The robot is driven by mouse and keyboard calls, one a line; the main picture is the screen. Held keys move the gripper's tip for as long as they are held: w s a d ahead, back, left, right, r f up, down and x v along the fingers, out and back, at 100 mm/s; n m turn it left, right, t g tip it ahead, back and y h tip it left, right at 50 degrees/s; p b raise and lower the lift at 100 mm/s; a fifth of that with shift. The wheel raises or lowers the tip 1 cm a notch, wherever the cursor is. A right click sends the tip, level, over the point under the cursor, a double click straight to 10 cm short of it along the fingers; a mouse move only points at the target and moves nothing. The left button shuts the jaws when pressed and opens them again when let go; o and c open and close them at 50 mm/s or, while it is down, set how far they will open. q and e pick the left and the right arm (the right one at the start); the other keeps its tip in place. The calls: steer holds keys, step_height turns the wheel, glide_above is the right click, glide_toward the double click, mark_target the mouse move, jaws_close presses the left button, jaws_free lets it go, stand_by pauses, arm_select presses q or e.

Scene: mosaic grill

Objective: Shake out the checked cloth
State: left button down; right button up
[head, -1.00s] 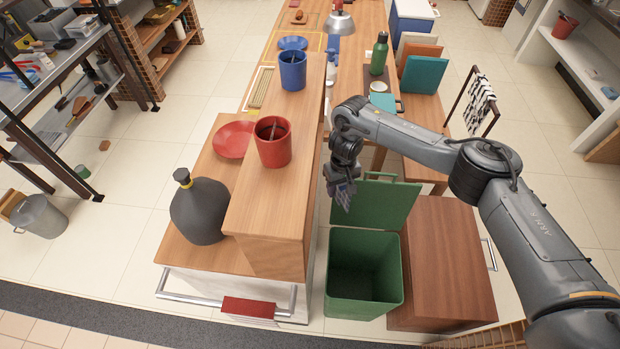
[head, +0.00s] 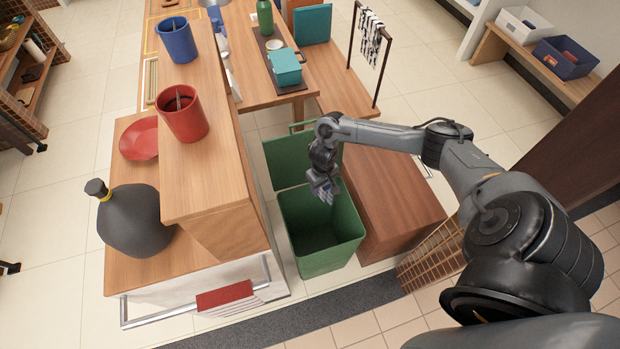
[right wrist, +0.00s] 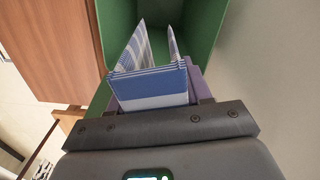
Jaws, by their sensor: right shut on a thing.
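The checked cloth (right wrist: 150,88) is blue and white and folded, with loose ends standing out in the right wrist view. In the head view only a small bit of the cloth (head: 327,196) shows. My right gripper (head: 321,186) is shut on it and hangs over the mouth of the green bin (head: 330,258). The bin's inside is dark, and its lid (head: 286,162) stands open at the back. In the right wrist view the bin (right wrist: 205,30) lies just beyond the cloth. My left gripper is not in view.
A brown wooden box (head: 385,205) stands right of the bin. Left of it is a counter with a raised shelf holding a red cup (head: 184,118) and a blue cup (head: 177,42). A dark bottle (head: 135,222) and red plate (head: 140,139) sit lower.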

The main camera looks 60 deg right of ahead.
steer(key=shift+s+f, duration=0.2)
